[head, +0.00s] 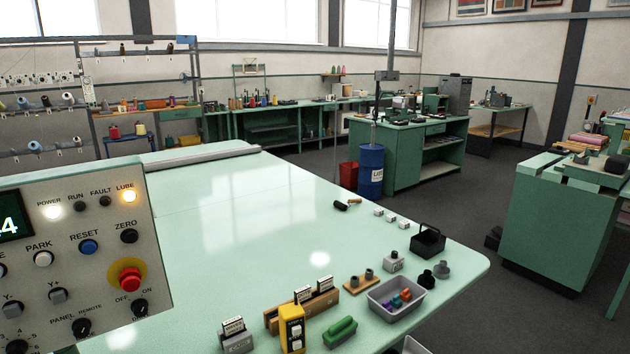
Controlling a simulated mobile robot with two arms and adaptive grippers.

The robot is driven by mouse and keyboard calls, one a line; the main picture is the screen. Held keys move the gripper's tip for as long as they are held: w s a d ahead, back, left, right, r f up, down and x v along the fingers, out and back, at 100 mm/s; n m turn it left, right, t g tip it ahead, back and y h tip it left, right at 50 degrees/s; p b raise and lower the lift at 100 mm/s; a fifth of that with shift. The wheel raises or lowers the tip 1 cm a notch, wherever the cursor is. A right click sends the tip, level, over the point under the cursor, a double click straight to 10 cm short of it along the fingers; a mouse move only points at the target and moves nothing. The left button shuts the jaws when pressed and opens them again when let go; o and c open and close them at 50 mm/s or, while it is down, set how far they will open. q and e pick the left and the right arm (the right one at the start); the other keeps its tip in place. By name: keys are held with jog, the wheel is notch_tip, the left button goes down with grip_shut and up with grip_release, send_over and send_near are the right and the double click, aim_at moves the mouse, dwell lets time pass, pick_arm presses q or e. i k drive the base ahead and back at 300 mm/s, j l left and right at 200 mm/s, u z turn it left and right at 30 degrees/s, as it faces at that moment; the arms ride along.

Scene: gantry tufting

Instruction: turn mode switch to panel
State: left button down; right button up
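The control panel (105,212) fills the lower left of the head view, cut off by the left edge. The mode switch (81,328) is a black rotary knob low on the panel, with PANEL printed at its upper left and REMOTE at its upper right. A light mark shows on the knob, but it is too small to tell surely which label it points at. Neither of my grippers is in view, and nothing touches the switch.
Near the switch are the OFF/ON knob (139,307), red emergency button (130,279), blue reset button (89,247) and grey Y+ button (58,296). The POWER (54,211) and LUBE (129,196) lamps glow. The green table (220,215) holds a grey tray (388,309) and small parts.

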aim_at(81, 328)
jog(key=u, duration=1.45)
